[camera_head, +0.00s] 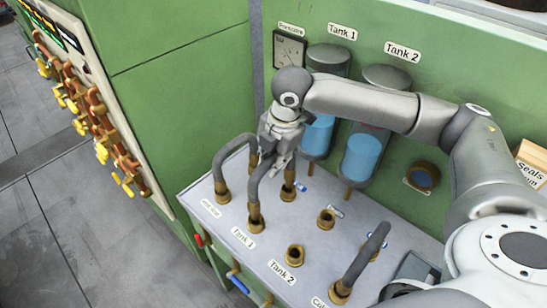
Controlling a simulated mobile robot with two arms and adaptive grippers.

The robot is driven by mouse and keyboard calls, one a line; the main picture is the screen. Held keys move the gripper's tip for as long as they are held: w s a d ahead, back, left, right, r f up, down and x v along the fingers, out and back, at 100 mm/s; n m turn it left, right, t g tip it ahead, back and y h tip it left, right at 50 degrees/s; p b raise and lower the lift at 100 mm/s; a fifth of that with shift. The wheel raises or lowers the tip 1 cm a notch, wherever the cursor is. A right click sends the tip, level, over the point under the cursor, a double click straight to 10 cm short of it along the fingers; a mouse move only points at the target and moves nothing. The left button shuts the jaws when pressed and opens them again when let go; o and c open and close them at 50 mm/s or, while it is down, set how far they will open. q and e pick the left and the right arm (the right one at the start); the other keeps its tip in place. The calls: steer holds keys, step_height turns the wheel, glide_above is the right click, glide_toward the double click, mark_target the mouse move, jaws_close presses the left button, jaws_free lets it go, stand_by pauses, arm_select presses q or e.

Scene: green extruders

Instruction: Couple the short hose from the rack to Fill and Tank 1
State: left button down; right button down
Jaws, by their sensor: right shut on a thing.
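My right gripper (276,151) reaches down over the sloped grey bench top and is shut on a grey arched hose (259,182). One brass end of this hose is at the Tank 1 port (256,224). Its other leg appears to come down at a brass port (288,192) behind, beside a small label I cannot read. Whether either end is fully seated I cannot tell. I cannot make out which port is Fill. The gripper hides part of the arch. My left gripper is not in view.
Another grey hose (221,164) arches from the leftmost port, close to the gripper. A third hose (367,254) stands front right. The Tank 2 port (294,255) and a port behind it (326,219) are bare.

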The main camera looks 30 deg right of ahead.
steer(key=shift+f+b, duration=0.4)
steer(key=shift+f, duration=1.25)
steer(key=c, duration=1.2)
jaws_free()
steer(key=r, duration=0.4)
steer(key=s+r, duration=0.1)
steer(key=r, duration=0.2)
steer(key=s+r, duration=0.1)
steer(key=r, duration=0.3)
steer(key=shift+s+d+r, duration=0.1)
steer(key=shift+d+r, duration=0.25)
